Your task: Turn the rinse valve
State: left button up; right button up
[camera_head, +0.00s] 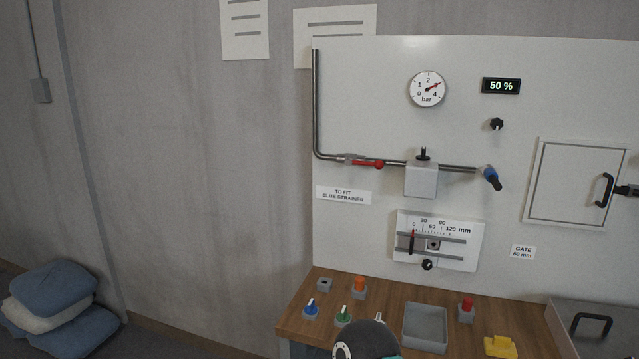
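Neither gripper can be made out. A dark rounded part of mine, with a little teal, shows at the bottom edge.
Sacks (58,290) lie left.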

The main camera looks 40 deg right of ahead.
aim_at(378, 165)
jog(key=z, duration=0.3)
jog(key=i, duration=0.8)
jog(key=z, duration=0.4)
jog(key=k, duration=0.9)
jog(key=z, duration=0.2)
jog(key=i, duration=0.9)
jog(key=u, duration=0.1)
